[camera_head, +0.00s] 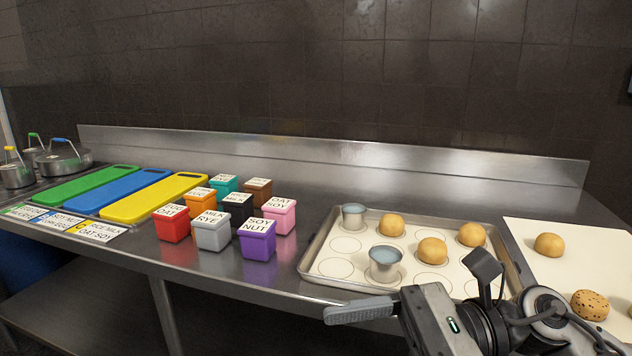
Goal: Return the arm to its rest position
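My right arm comes in from the lower right, in front of the baking tray. Its gripper (350,313) points left over the counter's front edge. Only one grey finger shows clearly, so I cannot tell whether it is open or shut. I see nothing held at the visible finger. My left gripper is not in view.
The baking tray (308,266) holds round buns (432,250) and two metal cups (385,264). A white sheet (530,232) with more buns lies right. Labelled boxes (257,240) stand mid-counter. Coloured boards (150,200), cards (97,231) and pots (65,160) are left.

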